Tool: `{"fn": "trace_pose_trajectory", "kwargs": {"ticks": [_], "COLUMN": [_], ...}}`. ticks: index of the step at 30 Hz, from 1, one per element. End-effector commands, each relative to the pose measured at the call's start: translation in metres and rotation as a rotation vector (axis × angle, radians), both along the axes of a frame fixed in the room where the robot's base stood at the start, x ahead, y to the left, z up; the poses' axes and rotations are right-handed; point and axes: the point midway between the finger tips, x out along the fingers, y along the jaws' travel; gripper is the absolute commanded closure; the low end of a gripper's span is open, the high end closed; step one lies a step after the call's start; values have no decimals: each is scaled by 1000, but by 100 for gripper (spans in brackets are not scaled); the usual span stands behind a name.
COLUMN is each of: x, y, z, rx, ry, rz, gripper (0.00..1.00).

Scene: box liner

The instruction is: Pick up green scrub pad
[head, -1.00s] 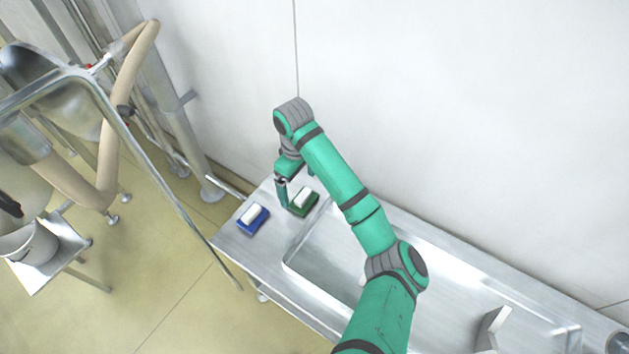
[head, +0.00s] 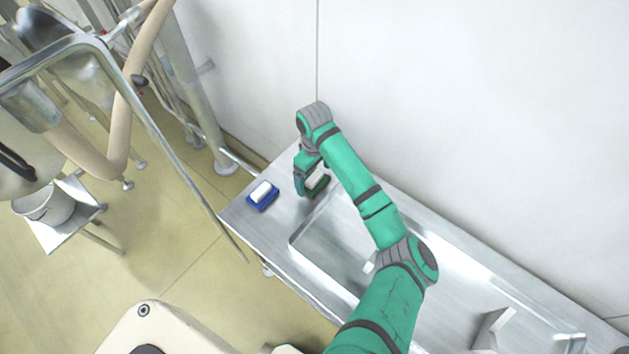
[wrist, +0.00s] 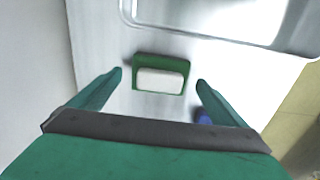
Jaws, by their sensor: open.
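The green scrub pad (wrist: 161,63) has a white block on its upper face and lies flat on the steel counter in the wrist view. In the head view the pad (head: 319,184) is partly hidden by my arm. My gripper (wrist: 160,82) is open and empty, with one finger to each side of the pad and a gap to each. In the head view my gripper (head: 302,184) is over the counter at the pad's left side. How high the fingers are above the counter is hard to tell.
A blue pad (head: 262,195) with a white top lies on the counter to the left, and its edge shows by the right finger in the wrist view (wrist: 203,117). The sink basin (head: 318,262) opens to the right. A wall (head: 450,110) stands behind the counter.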

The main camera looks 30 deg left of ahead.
Motion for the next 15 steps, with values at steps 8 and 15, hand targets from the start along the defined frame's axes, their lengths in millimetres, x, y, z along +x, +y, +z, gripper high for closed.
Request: {"fn": "trace_pose_trajectory", "kwargs": {"ticks": [8,15], "x": [1,1], "y": [0,0], "z": [-20,-20], "rx": [0,0], "ry": [0,0], "rz": [-1,-1], "gripper": [4,21]}}
